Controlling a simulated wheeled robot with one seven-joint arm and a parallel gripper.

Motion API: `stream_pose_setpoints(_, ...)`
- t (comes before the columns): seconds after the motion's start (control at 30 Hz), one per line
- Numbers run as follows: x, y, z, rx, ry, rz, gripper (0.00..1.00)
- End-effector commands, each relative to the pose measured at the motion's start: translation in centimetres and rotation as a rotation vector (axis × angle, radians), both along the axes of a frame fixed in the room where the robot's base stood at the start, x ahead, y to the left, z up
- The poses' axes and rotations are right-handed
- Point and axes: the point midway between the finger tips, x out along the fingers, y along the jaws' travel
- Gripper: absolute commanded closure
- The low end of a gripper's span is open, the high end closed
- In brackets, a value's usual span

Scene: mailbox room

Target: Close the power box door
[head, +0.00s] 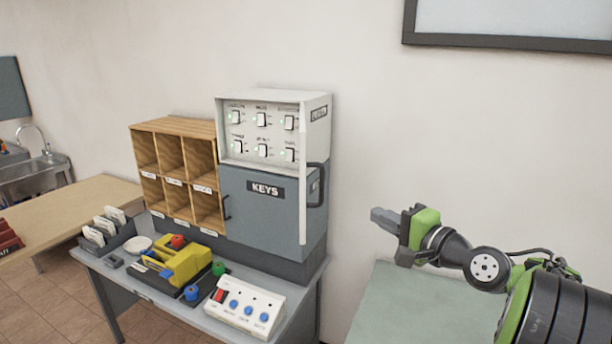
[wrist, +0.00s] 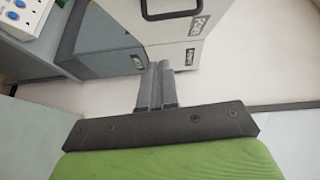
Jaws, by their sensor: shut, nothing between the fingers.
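The power box (head: 262,133) is a white box with rows of switches, on top of a grey KEYS cabinet (head: 262,210). Its white door (head: 316,140) appears swung open on the right side, seen at a steep angle in the head view. The door bears a dark label and a black handle (head: 317,185). My gripper (head: 378,217) is shut and empty, to the right of the door and apart from it in the head view, pointing left. In the wrist view my fingertips (wrist: 158,66) overlap the lower edge of the white door (wrist: 190,40); I cannot tell contact.
The grey table (head: 210,300) below holds a yellow device (head: 178,262), a white button panel (head: 244,307) and a card holder (head: 105,234). A wooden pigeonhole shelf (head: 178,175) stands left of the cabinet. A green-grey surface (head: 415,305) lies below my arm.

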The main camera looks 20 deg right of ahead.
Motion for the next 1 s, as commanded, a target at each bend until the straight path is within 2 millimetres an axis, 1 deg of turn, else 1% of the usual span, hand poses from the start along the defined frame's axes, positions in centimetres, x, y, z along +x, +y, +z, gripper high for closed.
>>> stream_pose_setpoints(0.03,-0.2,-0.9,0.4,0.029,-0.015,-0.011,1.00)
stream_pose_setpoints(0.07,-0.2,-1.1,0.5,0.041,-0.023,-0.013,1.00)
stream_pose_setpoints(0.17,0.5,-0.9,0.6,0.049,-0.026,-0.009,1.00)
stream_pose_setpoints(0.27,2.2,-0.3,0.6,0.047,-0.026,-0.006,1.00)
stream_pose_setpoints(0.6,9.5,1.7,0.5,0.046,-0.024,-0.004,1.00)
stream_pose_setpoints(0.63,9.9,2.2,0.6,0.045,-0.024,-0.004,1.00)
stream_pose_setpoints(0.7,10.4,3.3,0.5,0.044,-0.023,-0.005,1.00)
stream_pose_setpoints(0.8,11.1,4.4,0.3,0.043,-0.024,-0.007,1.00)
stream_pose_setpoints(1.0,11.5,5.0,0.2,0.042,-0.024,-0.011,1.00)
